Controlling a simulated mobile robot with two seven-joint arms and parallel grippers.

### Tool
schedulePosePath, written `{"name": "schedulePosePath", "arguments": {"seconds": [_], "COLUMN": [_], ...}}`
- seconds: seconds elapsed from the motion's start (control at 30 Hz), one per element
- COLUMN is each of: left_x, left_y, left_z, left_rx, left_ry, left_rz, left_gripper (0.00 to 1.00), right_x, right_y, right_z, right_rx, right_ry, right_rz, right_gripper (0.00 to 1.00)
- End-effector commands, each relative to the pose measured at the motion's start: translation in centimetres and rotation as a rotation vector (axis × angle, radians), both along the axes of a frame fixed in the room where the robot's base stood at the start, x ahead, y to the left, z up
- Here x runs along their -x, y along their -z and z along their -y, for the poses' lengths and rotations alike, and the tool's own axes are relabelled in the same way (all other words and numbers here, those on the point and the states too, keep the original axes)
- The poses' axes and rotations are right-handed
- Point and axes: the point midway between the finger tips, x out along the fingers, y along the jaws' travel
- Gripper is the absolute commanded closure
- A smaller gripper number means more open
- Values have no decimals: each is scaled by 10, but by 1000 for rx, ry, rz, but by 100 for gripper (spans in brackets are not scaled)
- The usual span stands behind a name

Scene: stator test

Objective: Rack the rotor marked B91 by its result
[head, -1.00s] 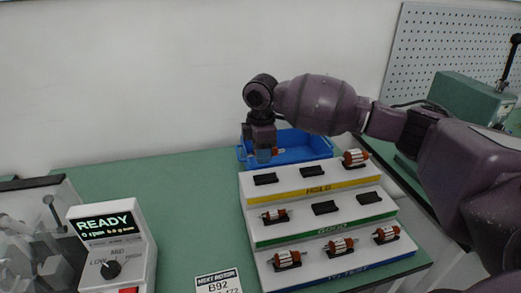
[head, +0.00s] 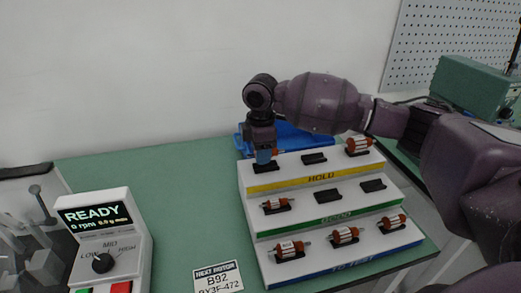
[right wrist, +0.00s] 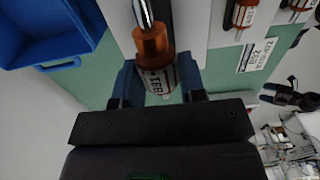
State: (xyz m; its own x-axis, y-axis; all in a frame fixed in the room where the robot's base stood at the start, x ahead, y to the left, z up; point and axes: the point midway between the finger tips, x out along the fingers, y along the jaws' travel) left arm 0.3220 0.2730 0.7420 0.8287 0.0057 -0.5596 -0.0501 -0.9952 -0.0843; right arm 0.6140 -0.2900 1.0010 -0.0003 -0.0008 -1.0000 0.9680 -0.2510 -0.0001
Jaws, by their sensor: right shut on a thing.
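My right gripper (head: 264,158) is shut on a rotor at the left cradle (head: 266,168) of the rack's yellow HOLD tier (head: 335,173). In the right wrist view the held rotor (right wrist: 152,47) has an orange-brown collar, a silver shaft and a white label reading B91 upside down, between the blue fingers (right wrist: 158,88). In the head view the gripper mostly hides it. I cannot tell whether it touches the cradle. The HOLD tier's middle cradle (head: 314,158) is empty; its right one holds a rotor (head: 358,146). My left gripper is not in view.
The green GOOD tier holds a rotor (head: 276,206) at left and two empty cradles. The blue TO TEST tier holds three rotors, one at its left (head: 289,249). A blue bin (head: 300,137) stands behind. The tester (head: 103,240) reads READY. A card (head: 218,278) says B92.

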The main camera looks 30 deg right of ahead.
Motion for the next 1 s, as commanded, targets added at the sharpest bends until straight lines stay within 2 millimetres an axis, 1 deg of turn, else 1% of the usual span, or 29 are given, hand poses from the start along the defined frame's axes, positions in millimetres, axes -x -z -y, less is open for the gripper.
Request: {"name": "schedulePosePath", "arguments": {"seconds": [0.53, 1.0], "left_x": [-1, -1], "left_y": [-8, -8], "left_z": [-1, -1], "left_rx": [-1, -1], "left_ry": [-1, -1], "left_rz": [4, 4], "left_gripper": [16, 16], "right_x": [0, 0], "right_y": [-2, 0], "right_z": [0, 0], "right_rx": [1, 0], "right_ry": [-1, 0], "right_rz": [2, 0], "right_gripper": [94, 94]}}
